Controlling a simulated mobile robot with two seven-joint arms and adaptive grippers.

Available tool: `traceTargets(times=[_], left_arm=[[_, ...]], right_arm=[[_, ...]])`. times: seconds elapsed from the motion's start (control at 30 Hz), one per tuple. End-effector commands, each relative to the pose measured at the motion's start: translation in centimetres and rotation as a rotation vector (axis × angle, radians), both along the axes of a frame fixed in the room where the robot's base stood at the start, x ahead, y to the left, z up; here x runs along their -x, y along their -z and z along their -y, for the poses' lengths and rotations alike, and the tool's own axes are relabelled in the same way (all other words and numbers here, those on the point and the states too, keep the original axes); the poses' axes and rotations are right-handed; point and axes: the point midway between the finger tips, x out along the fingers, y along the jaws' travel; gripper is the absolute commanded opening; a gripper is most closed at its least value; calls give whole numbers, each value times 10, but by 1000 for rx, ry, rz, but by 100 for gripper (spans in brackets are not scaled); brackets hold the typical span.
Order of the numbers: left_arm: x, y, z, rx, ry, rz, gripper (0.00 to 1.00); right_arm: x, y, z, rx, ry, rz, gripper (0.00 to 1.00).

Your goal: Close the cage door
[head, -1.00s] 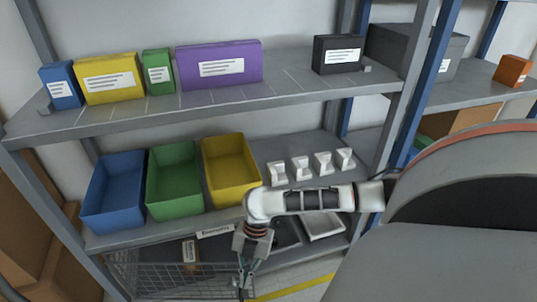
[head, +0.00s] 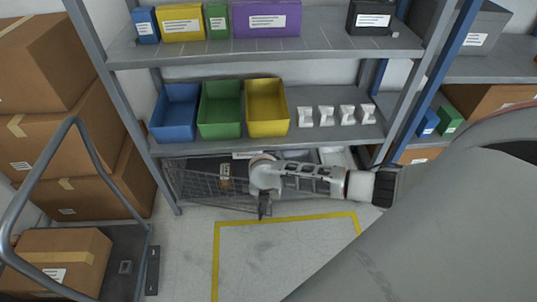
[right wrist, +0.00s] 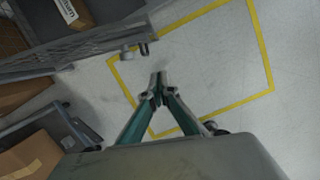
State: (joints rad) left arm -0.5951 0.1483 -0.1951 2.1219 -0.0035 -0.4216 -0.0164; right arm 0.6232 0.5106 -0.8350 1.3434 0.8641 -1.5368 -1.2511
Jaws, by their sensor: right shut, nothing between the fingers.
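The grey wire-mesh cage door (head: 205,188) is at the bottom of the shelf unit in the head view. Its right end is partly hidden behind my right arm, and I cannot tell its exact angle. In the right wrist view, a grey mesh panel (right wrist: 85,50) runs across the upper left, with a small handle-like fitting (right wrist: 128,54) at its edge. My right gripper (head: 263,210) points down near the right end of the mesh. In the right wrist view, the right gripper (right wrist: 158,77) is shut and empty, its tips apart from the fitting. My left gripper is not in view.
A labelled brown box (head: 225,178) sits behind the mesh. A yellow floor outline (head: 290,219) lies in front of the shelves, with clear floor inside. A cart (head: 125,265) carrying a box and stacked cartons (head: 75,160) stand at the left. Coloured bins (head: 220,118) are above.

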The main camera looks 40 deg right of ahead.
Motion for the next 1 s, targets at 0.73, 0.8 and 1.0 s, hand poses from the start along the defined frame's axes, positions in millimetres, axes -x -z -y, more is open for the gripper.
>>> traceTargets(times=[0.73,0.8,1.0], left_arm=[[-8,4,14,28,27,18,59],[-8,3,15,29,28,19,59],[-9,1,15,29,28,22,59]], right_arm=[[-38,74,41,-1,0,-2,0],[-40,73,42,-1,0,-1,0],[-41,71,42,-1,1,1,0]])
